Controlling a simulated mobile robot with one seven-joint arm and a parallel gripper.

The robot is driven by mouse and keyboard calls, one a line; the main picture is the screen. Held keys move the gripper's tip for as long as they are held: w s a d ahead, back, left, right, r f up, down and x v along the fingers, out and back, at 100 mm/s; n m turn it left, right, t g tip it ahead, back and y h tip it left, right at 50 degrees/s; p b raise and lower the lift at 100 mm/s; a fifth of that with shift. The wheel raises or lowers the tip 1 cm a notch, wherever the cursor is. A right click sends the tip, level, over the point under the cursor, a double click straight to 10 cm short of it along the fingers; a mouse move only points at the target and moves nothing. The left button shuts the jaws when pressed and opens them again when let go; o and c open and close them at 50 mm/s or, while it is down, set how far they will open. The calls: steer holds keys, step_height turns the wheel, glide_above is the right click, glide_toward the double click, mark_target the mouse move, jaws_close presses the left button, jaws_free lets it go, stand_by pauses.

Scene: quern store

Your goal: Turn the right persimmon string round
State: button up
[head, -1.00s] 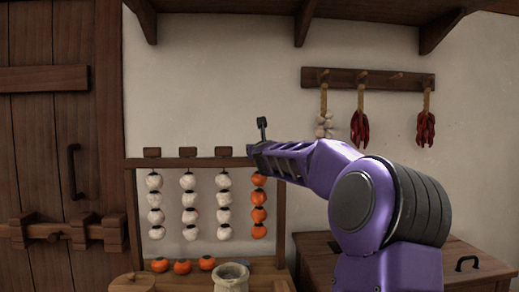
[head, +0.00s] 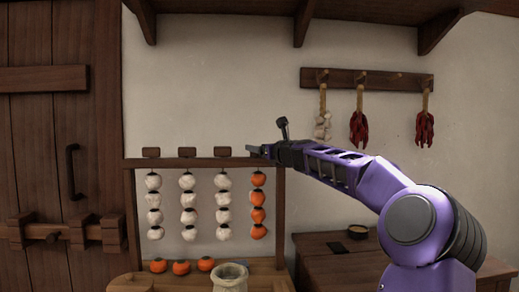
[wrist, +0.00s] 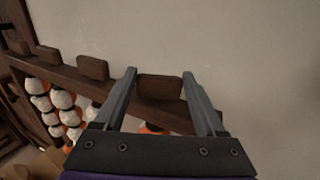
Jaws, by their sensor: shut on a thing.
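The right persimmon string (head: 258,215) hangs from the rack's rail (head: 200,162) and shows orange fruit towards the head camera. The other three strings, such as the one beside it (head: 223,215), show white fruit there; the wrist view shows some orange on them too. My gripper (head: 255,150) is at the rail's right end, above the right string. In the wrist view my gripper (wrist: 160,88) has one finger on each side of the wooden block (wrist: 160,88) on top of the rail and is shut on it. Part of an orange fruit (wrist: 150,128) shows below the rail.
Garlic (head: 322,125) and red chillies (head: 358,128) hang from a peg rail at right. A wooden chest (head: 335,262) with a small bowl (head: 358,232) stands below them.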

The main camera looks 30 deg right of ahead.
steer(key=y, duration=0.1)
steer(key=n+y+p, duration=0.2)
steer(key=shift+d+r, duration=0.25)
steer(key=shift+r, duration=0.15)
steer(key=n+y+p, duration=0.1)
steer(key=p, duration=0.1)
steer(key=y+p, duration=0.1)
steer(key=p, duration=0.1)
steer(key=shift+w+d+r+n+g+y, duration=0.1)
steer(key=shift+n+g+y, duration=0.2)
steer(key=shift+n+y, duration=0.1)
steer(key=n+y+p, duration=0.1)
steer(key=n+g+y+p, duration=0.1)
steer(key=y, duration=0.1)
steer(key=shift+f+p, duration=0.4)
steer(key=shift+w+d+n+g+y+p, duration=0.1)
steer(key=shift+n+g+y+p, duration=0.2)
steer(key=shift+n+g+y, duration=0.4)
steer(key=shift+f+n+g+y, duration=0.1)
steer(key=shift+n+g+y, duration=0.3)
steer(key=shift+y, duration=0.5)
steer(key=o, duration=1.3)
steer(key=shift+d, duration=0.15)
